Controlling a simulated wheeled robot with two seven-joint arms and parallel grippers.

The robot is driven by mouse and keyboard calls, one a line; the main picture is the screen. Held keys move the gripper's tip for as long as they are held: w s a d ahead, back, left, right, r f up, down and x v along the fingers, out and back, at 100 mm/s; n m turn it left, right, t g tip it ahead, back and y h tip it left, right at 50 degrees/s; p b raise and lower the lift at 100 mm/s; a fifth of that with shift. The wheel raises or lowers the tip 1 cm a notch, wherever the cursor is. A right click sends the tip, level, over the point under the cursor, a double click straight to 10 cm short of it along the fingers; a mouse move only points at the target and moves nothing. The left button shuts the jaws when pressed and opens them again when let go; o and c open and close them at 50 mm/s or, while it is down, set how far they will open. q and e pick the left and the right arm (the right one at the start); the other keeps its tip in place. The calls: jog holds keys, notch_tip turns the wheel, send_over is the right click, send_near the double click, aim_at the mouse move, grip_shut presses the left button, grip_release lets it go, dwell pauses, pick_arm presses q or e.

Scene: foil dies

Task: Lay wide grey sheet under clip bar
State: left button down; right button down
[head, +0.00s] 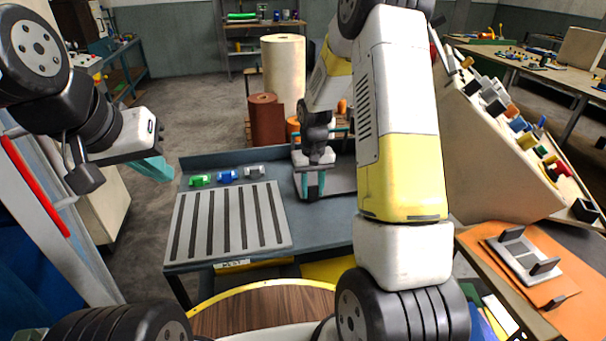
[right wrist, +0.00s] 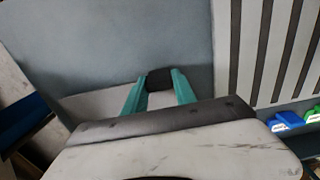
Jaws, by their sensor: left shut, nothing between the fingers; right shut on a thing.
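My right gripper (head: 313,190) is low over the blue-grey table (head: 220,160), right of the slotted plate. In the right wrist view its teal fingers (right wrist: 160,88) are closed on a small dark block (right wrist: 160,78). A pale grey flat piece (right wrist: 95,103) lies beside the fingers there; a grey flat piece (head: 342,178) also shows right of the gripper in the head view, partly hidden by my right arm. I cannot tell whether it is the wide grey sheet. My left gripper (head: 157,168) is shut and empty, left of the table. I cannot make out the clip bar.
A pale plate with dark slots (head: 230,220) covers the table's left part. Green (head: 200,180), blue (head: 228,176) and grey (head: 255,171) small pieces stand behind it. At the right, a grey plate with dark upright pieces (head: 522,258) lies on an orange sheet (head: 580,315). A slanted board (head: 500,160) stands nearby.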

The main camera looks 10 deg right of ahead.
jog(key=shift+f, duration=0.55)
jog(key=c, duration=0.9)
grip_release()
notch_tip(320, 180, up, 9)
jog(key=shift+s+f, duration=0.1)
jog(key=shift+s, duration=0.05)
jog(key=s+a+r+t+y, duration=0.1)
jog(key=s+r+t, duration=0.3)
jog(key=s+r, duration=1.2)
jog(key=s, duration=0.1)
jog(key=s+r+t, duration=0.1)
jog(key=s+r, duration=0.1)
jog(key=s, duration=0.1)
jog(key=s+a+r+t+y, duration=0.1)
jog(key=s+r, duration=0.1)
jog(key=s, duration=0.2)
jog(key=shift+a, duration=0.1)
